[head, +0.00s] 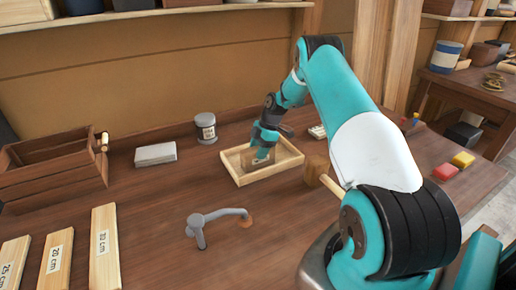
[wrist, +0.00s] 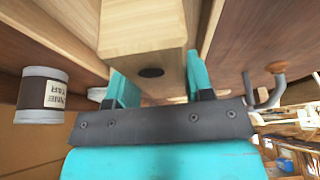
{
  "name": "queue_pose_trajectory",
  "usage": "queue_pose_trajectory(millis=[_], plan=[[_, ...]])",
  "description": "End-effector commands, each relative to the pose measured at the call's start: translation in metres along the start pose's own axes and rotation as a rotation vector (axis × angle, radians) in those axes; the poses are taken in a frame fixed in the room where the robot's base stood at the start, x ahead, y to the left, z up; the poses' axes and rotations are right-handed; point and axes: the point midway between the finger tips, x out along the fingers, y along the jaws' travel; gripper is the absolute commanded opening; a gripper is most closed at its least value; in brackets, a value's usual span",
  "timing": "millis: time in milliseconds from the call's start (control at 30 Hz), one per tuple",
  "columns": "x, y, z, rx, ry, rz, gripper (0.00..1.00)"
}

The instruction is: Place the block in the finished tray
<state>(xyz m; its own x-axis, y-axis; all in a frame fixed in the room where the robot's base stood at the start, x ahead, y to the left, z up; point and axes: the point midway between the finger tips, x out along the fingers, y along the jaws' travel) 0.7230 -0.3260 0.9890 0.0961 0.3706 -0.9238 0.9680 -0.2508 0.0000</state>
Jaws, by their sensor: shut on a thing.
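The block (head: 251,158) is pale brown wood, held by my gripper (head: 264,148) above or in the shallow light-wood tray (head: 283,167). The head view does not clearly show whether it touches the tray's floor. In the wrist view the block (wrist: 143,50) shows a dark round hole in its end face and sits between the two teal fingers of my gripper (wrist: 155,85). Parts of the tray's rim (wrist: 211,25) show beside the block there. No label is readable on the tray.
A grey labelled tin (head: 205,128) and grey block (head: 155,154) stand left of the tray. A wooden mallet (head: 318,170) lies close on its right. A bent grey tool (head: 200,226) lies in front. A wooden crate (head: 55,175) and labelled planks (head: 105,247) are at left.

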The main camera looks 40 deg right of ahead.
Motion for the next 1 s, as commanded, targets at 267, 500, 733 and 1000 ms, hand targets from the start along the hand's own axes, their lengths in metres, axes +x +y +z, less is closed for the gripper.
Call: queue_pose_trajectory(millis=[267, 500, 733, 1000], plan=[[0.003, 0.001, 0.002, -0.001, -0.001, 0.002, 0.14], [0.006, 0.000, 0.002, 0.000, 0.000, 0.001, 0.71], [0.005, 0.000, 0.002, 0.000, 0.000, 0.001, 0.73], [-0.015, 0.001, 0.004, 0.000, -0.001, 0.006, 0.73]])
